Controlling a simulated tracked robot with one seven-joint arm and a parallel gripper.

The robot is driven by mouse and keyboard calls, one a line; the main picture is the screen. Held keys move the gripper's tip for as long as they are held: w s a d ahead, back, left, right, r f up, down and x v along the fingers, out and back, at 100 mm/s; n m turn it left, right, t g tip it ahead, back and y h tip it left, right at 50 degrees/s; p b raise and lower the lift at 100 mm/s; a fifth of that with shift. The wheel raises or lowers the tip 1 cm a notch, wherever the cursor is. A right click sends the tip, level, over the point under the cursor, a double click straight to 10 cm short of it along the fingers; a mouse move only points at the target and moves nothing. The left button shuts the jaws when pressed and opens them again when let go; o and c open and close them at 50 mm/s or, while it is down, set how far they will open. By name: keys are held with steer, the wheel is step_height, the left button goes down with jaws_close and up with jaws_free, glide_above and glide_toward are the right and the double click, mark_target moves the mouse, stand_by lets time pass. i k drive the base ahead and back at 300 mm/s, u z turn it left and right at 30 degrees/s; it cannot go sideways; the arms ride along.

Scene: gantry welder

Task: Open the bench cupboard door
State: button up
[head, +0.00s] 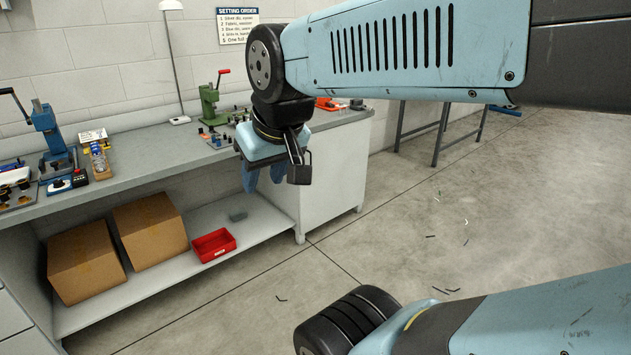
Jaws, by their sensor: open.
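The bench cupboard (338,182) is the pale closed-in section at the right end of the grey-topped bench (215,160). Its front looks flat and shut, and I cannot make out a handle or a door seam. My gripper (263,180) hangs in front of the bench edge, just left of the cupboard front in the picture. Its blue fingers point down, are apart and hold nothing. A dark block on my wrist covers part of the cupboard's upper left, so any handle there is hidden.
Two cardboard boxes (150,231) and a red tray (213,245) sit on the lower shelf (165,287). A green press (210,103) and a blue press (52,140) stand on the bench. The concrete floor (400,225) before the cupboard is clear except for small scraps.

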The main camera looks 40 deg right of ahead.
mark_target(338, 156)
steer(key=z, duration=0.2)
steer(key=i, duration=0.35)
steer(key=z, duration=0.65)
steer(key=i, duration=1.2)
steer(key=z, duration=0.45)
steer(key=i, duration=0.75)
steer(key=u, duration=0.2)
